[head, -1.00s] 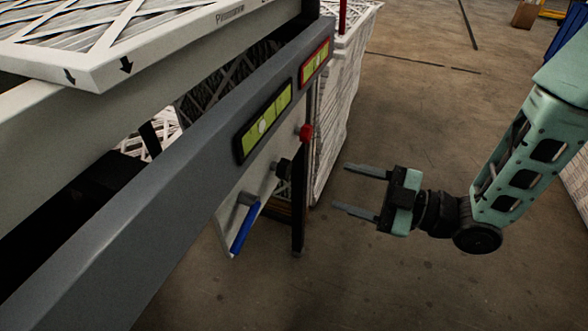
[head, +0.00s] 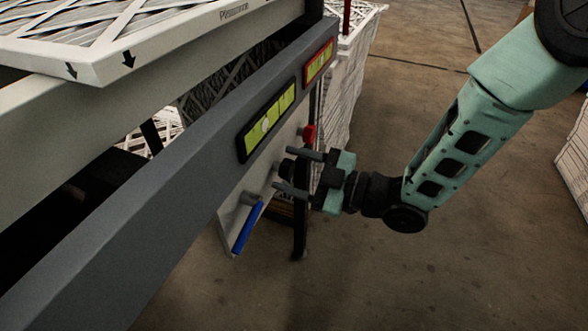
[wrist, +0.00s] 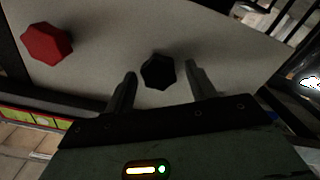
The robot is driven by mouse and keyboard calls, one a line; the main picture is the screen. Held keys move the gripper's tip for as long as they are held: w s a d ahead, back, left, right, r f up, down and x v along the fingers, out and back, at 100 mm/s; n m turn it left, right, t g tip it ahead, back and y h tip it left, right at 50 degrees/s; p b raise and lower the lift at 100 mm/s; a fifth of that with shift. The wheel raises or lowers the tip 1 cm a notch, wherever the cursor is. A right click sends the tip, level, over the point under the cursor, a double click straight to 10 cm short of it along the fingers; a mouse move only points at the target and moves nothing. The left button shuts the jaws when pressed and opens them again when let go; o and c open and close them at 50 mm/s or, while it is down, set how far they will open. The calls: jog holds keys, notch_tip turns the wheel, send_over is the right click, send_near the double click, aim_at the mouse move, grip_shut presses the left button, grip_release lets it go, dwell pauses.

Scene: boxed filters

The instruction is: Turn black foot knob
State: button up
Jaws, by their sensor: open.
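The black knob (wrist: 158,71) is mounted on a pale panel (wrist: 225,45) and shows in the wrist view just ahead of my gripper. My gripper (wrist: 160,83) is open, with one finger to each side of the knob and nothing gripped. In the head view my gripper (head: 283,170) reaches left to the panel below the grey beam. There the black knob (head: 286,166) is partly covered by the fingers.
A red knob (wrist: 46,42) sits on the same panel, left of the black one in the wrist view. A blue-handled lever (head: 246,228) is lower on the panel. Floor (head: 430,270) to the right is clear.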

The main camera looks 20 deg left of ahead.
jog(key=c, duration=1)
jog(key=m+p, duration=0.1)
jog(key=m, duration=0.2)
jog(key=shift+w, duration=0.1)
jog(key=m+p, duration=0.2)
jog(key=m, duration=0.2)
jog(key=shift+w+d+r+m, duration=0.1)
jog(key=shift+m, duration=0.2)
jog(key=m+p, duration=0.1)
jog(key=m, duration=0.2)
jog(key=shift+w+m, duration=0.1)
jog(key=shift+m, duration=0.2)
jog(key=shift+f+m+p, duration=0.2)
jog(key=shift+m+p, duration=0.35)
jog(key=shift+m, duration=1.35)
